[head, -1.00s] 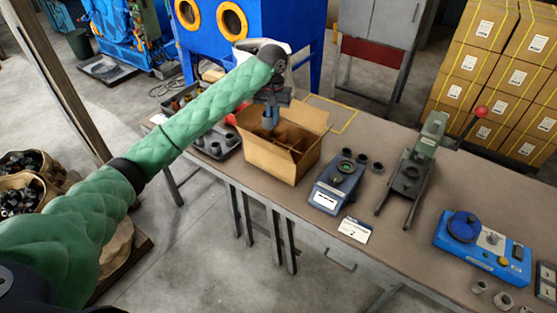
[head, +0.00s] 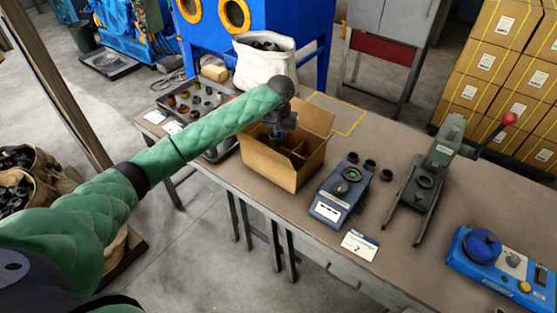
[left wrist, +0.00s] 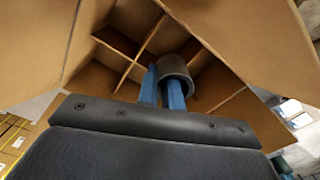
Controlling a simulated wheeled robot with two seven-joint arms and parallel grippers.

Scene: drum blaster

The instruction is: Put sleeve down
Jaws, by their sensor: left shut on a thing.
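The sleeve (left wrist: 175,68) is a short dark grey ring. In the left wrist view it sits at the fingertips of my left gripper (left wrist: 168,92), whose blue fingers are shut on it. The sleeve is inside the open cardboard box (head: 268,166), among its cardboard dividers (left wrist: 133,52). In the head view my left gripper (head: 278,135) points down into the box, and the sleeve is hidden there. I cannot tell whether the sleeve touches the box floor. My right gripper is not in view.
A blue-grey gauge device (head: 340,192) stands right of the box, with several dark rings behind it. A press with a red-knobbed lever (head: 436,165) and a blue fixture (head: 495,262) stand farther right. A dark tray of parts (head: 195,100) is left of the box.

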